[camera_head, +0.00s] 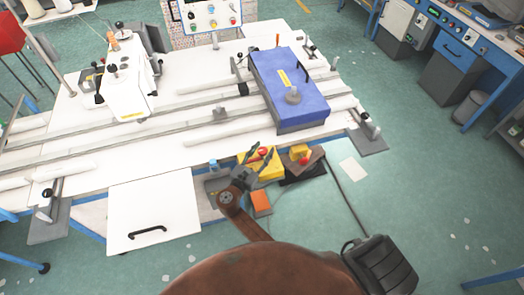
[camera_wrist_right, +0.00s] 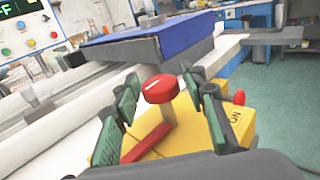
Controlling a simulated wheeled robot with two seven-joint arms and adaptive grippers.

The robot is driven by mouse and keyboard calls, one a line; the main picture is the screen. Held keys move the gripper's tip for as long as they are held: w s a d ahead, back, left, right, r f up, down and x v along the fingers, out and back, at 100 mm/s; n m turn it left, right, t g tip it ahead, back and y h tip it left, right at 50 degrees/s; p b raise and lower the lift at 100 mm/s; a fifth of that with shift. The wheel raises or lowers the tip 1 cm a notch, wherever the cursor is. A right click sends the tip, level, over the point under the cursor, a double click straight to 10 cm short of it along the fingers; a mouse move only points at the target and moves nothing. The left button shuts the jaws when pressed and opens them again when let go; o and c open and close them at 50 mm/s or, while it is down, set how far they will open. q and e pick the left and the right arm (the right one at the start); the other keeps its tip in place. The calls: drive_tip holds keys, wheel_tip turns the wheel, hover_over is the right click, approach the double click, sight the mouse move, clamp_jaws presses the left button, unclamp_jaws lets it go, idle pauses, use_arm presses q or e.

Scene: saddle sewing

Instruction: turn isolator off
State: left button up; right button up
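The isolator is a yellow box (camera_head: 244,158) with a red handle (camera_head: 262,152), mounted at the front edge of the sewing table. In the right wrist view, the handle's round red knob (camera_wrist_right: 160,88) stands on a stem with a red bar (camera_wrist_right: 147,142) below it, above the yellow body (camera_wrist_right: 108,143). My right gripper (camera_head: 263,149) is over the isolator. In the wrist view its fingers (camera_wrist_right: 165,98) are apart, one on each side of the knob, with visible gaps. Part of the isolator is hidden by the gripper. My left gripper is not in view.
A smaller yellow box (camera_head: 300,150) with a red button stands just right of the isolator. A blue block (camera_head: 290,84) lies on the white table (camera_head: 195,67) beyond. A control panel (camera_head: 211,16) stands at the back.

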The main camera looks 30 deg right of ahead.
drive_tip(key=shift+o, duration=0.7)
wheel_tip(320, 180, up, 10)
idle(0.5)
